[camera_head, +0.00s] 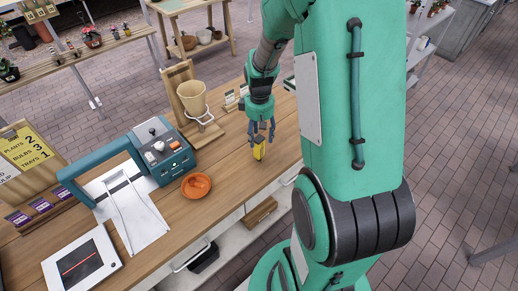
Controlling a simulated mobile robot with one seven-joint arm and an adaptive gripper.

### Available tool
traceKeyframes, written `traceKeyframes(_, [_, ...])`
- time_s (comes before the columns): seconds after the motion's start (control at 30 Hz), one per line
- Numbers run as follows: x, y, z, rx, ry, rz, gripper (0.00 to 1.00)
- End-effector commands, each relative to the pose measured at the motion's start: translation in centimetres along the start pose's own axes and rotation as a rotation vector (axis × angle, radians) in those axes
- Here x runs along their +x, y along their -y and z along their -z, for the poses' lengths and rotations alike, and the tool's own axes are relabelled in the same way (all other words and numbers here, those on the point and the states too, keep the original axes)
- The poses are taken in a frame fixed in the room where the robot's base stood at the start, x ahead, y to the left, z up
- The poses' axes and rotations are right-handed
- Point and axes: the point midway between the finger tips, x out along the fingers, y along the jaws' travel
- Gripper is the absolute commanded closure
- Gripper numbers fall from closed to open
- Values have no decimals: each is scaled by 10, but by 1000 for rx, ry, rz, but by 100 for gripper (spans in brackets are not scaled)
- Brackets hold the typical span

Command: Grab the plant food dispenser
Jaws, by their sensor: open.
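A small yellow and dark object (259,151), which looks like the plant food dispenser, stands on the wooden counter (232,165) near its right edge. My gripper (261,129) points down right above it, with its fingers spread. The fingertips are at the object's top; I cannot tell whether they touch it. The gripper is open and holds nothing that I can see. Part of the object's top is hidden by the fingers.
An orange bowl (197,185) and a teal device (163,150) stand left of the object. A wooden stand with a tan cup (192,98) is behind, near small cards (236,97). A white tablet (82,262) lies at front left. Counter around the object is mostly clear.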

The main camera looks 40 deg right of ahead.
Motion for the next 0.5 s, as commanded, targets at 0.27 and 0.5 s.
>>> traceKeyframes(0.27, [32, 0, 0, 0, 0, 0, 45])
traceKeyframes(0.5, [35, 0, 0, 0, -1, -1, 45])
